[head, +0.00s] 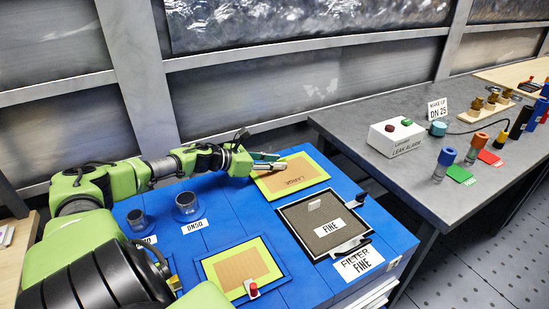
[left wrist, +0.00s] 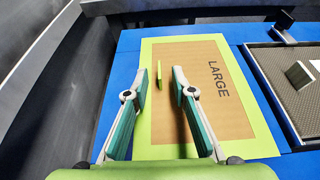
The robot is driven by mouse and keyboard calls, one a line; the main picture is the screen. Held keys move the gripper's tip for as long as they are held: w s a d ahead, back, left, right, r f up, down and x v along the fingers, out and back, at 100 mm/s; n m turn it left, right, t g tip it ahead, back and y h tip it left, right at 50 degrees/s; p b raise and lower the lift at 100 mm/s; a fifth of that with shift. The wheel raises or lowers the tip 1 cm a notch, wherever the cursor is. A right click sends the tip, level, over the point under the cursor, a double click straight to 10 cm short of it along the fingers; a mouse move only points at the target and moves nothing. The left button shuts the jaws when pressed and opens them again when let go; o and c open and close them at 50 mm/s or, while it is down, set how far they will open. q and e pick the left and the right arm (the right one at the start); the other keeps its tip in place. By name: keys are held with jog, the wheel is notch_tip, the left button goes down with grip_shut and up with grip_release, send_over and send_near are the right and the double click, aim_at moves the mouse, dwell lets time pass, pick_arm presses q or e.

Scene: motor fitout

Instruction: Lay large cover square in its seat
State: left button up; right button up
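The large cover (head: 309,168) is a tan panel marked LARGE with a lime-green border, lying flat on the blue bench at its back right. It also fills the middle of the left wrist view (left wrist: 208,110). A thin green upright tab (left wrist: 159,74) stands on its panel. My left gripper (head: 281,163) is over the cover's left part. In the left wrist view its two teal-padded fingers (left wrist: 160,78) are apart, with the tab showing between their tips and nothing gripped. I cannot tell whether the cover is level with its seat. My right gripper is not in view.
A dark filter tray marked FINE (head: 318,231) lies close right of the cover. A smaller green-bordered panel (head: 240,267) with a red knob (head: 253,290) is in front. Two dark cups (head: 187,205) stand left. A grey table (head: 385,108) with a switch box is beyond a gap.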

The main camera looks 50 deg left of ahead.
pick_arm(q)
jog(key=shift+s, duration=0.1)
jog(key=shift+v, duration=3.9)
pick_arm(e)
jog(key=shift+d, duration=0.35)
